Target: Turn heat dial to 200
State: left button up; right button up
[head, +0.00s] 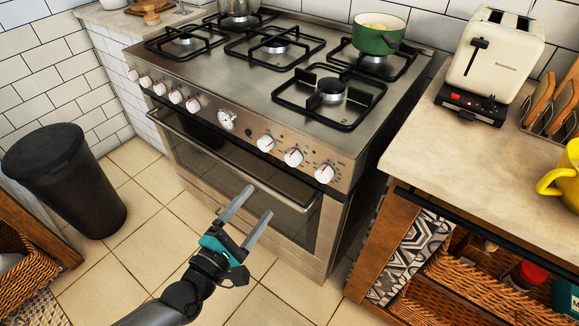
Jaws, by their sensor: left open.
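The steel stove (245,62) stands in the middle of the head view. A row of white dials runs along its front panel, and their markings are too small to read, so I cannot tell which one is the heat dial. A larger dial (227,119) sits near the middle of the row. Three dials at the right, including the rightmost dial (324,174), show red marks. My left gripper (257,204) is open and empty, with its fingers pointing up in front of the oven door (235,160), below the dials and apart from them. My right gripper is not in view.
A green pot (378,36) and a steel pot (239,8) stand on the burners. The oven handle (230,158) runs below the panel. A counter with a toaster (490,60) is at the right. A black bin (65,180) stands at the left. The floor before the stove is clear.

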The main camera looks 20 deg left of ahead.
aim_at(291, 161)
pick_arm(q)
jog(key=b+x, duration=0.2)
jog(key=x, duration=1)
jog(key=shift+w+f, duration=0.1)
jog(key=shift+w, duration=0.2)
jog(key=shift+w+d, duration=0.2)
jog(key=shift+w, duration=0.4)
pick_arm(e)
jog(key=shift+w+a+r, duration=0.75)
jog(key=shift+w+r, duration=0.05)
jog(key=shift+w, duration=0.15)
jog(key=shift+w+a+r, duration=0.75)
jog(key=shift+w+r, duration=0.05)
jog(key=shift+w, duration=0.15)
pick_arm(q)
grip_shut()
